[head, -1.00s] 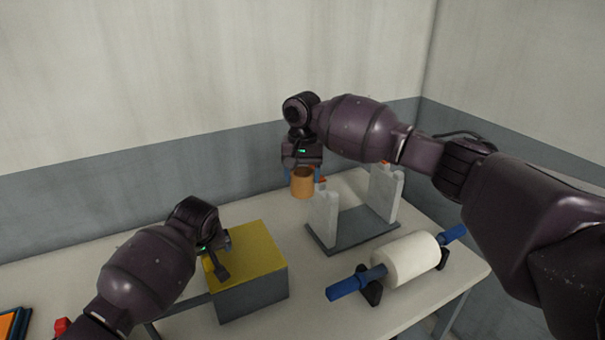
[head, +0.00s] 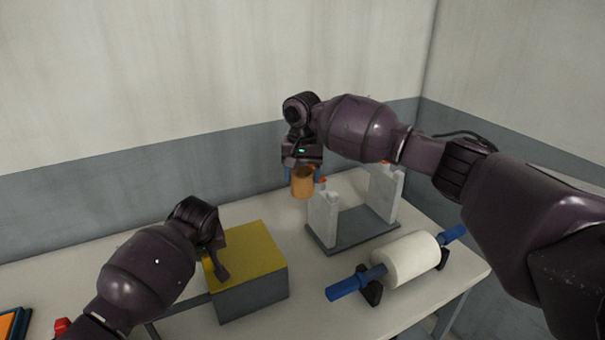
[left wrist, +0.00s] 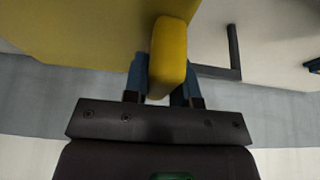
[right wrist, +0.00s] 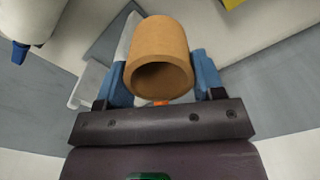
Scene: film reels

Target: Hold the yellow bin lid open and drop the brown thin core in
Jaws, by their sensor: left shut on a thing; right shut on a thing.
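The grey bin (head: 255,297) stands on the table with its yellow lid (head: 250,248) lying flat and closed on top. My left gripper (head: 218,262) is at the lid's left side. In the left wrist view its blue fingers (left wrist: 165,85) are shut on the lid's yellow handle (left wrist: 170,50). The brown core (head: 302,187), a short hollow tube, is in my right gripper (head: 303,172), held above the table behind and right of the bin. In the right wrist view the core (right wrist: 160,55) sits between the blue fingers, its open end facing the camera.
A grey stand (head: 350,235) with two white uprights is right of the bin. A white roll (head: 405,258) on a blue shaft (head: 350,284) lies at the front right. An orange and blue item (head: 10,325) is at the far left edge, near a red object (head: 62,326).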

